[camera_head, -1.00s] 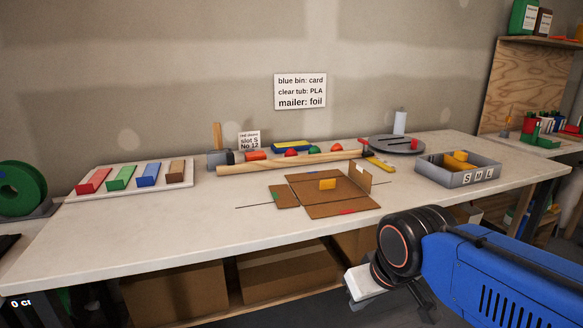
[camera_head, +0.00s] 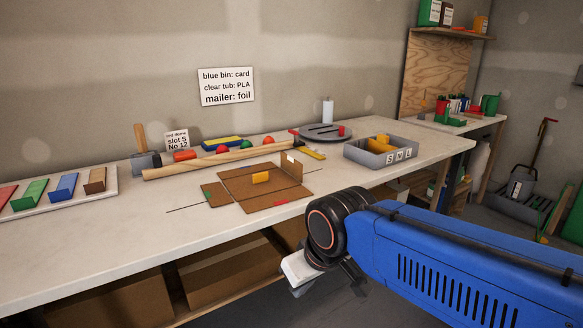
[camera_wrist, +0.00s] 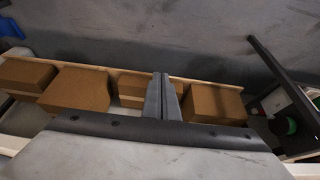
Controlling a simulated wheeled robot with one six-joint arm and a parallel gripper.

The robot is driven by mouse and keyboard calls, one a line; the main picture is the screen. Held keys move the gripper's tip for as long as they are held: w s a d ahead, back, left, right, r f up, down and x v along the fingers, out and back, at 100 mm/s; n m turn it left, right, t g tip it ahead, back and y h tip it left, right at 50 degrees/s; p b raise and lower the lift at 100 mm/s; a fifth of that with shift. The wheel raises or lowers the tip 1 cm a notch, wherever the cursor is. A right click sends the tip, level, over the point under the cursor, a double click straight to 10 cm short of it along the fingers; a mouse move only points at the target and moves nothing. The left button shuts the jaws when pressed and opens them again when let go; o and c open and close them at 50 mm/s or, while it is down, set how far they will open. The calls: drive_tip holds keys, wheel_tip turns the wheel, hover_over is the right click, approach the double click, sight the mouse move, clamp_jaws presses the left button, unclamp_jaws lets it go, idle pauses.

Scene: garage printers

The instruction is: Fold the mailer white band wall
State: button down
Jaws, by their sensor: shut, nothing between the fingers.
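The brown cardboard mailer (camera_head: 235,181) lies opened out on the workbench in the head view. Its right wall with a white band (camera_head: 291,160) stands up from the base. The flap with a red band (camera_head: 280,202) lies flat in front, and the flap with a green band (camera_head: 207,189) lies flat at the left. My gripper (camera_wrist: 163,77) is shut and empty in the wrist view, over the bench's lower shelf. In the head view my wrist is low, in front of the bench, apart from the mailer.
A wooden bar (camera_head: 215,159) lies behind the mailer. A grey bin (camera_head: 367,158) marked with letters stands to the right, with a dark round plate (camera_head: 326,133) behind. Brown boxes (camera_head: 215,275) fill the shelf under the bench (camera_head: 90,248).

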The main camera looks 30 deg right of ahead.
idle(0.4)
drive_tip(key=c, duration=2)
unclamp_jaws()
drive_tip(key=shift+r, duration=0.1)
wheel_tip(320, 180, up, 30)
hover_over(291, 166)
drive_tip(key=s, duration=0.6)
drive_tip(key=shift+m, duration=0.3)
drive_tip(key=x, duration=1.6)
drive_tip(key=shift+s+d+f, duration=0.1)
drive_tip(key=shift+s+f, duration=0.15)
drive_tip(key=shift+f, duration=0.05)
clamp_jaws()
